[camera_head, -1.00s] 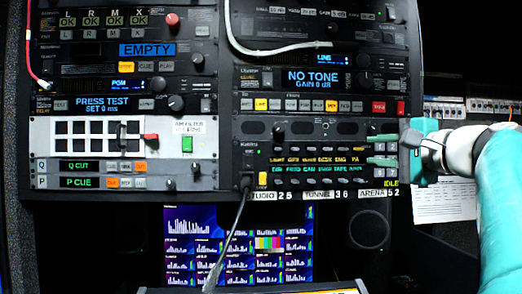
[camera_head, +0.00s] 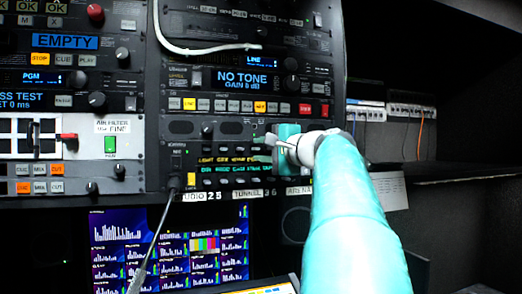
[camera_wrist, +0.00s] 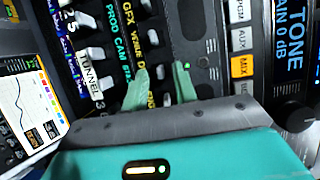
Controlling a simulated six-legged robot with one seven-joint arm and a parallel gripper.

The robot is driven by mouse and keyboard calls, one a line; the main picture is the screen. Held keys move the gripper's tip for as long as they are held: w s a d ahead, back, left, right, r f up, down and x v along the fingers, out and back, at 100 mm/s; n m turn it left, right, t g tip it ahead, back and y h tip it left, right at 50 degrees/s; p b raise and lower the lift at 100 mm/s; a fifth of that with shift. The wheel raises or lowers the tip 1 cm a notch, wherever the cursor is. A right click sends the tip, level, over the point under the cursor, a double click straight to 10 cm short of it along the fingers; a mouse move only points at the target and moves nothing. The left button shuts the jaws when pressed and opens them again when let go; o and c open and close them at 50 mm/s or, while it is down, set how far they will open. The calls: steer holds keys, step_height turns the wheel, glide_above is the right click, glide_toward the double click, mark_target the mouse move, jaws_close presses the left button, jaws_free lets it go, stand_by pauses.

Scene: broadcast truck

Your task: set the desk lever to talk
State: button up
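The intercom panel (camera_head: 217,187) has green-lit name labels and a row of small keys under them. In the wrist view, several white lever keys (camera_wrist: 95,54) stand along it beside labels such as PROD, CAM, GFX and VENUE. I cannot make out a label reading DESK, so I cannot tell which lever is the desk one. My gripper (camera_head: 263,149) is at the right part of this panel, in front of its face.
Above the panel is a unit with a NO TONE display (camera_head: 243,78) and a button row. Below are a monitor (camera_head: 120,235) and a lit screen at the bottom edge. Open dark space lies to the right.

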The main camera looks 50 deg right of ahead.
jaws_close()
steer(key=shift+a+f+n+t, duration=0.1)
steer(key=shift+f+n+t, duration=0.25)
steer(key=shift+t, duration=0.25)
steer(key=shift+w+f+n+t, duration=0.1)
steer(key=shift+f+n+t, duration=0.3)
steer(key=shift+t, duration=0.45)
steer(key=shift+w+f+n+t, duration=0.1)
steer(key=shift+f+n+t, duration=0.3)
steer(key=shift+t, duration=0.45)
steer(key=shift+r, duration=0.1)
steer(key=shift+c, duration=0.2)
jaws_free()
steer(key=shift+s, duration=0.1)
steer(key=shift+o, duration=0.2)
steer(key=shift+d, duration=0.2)
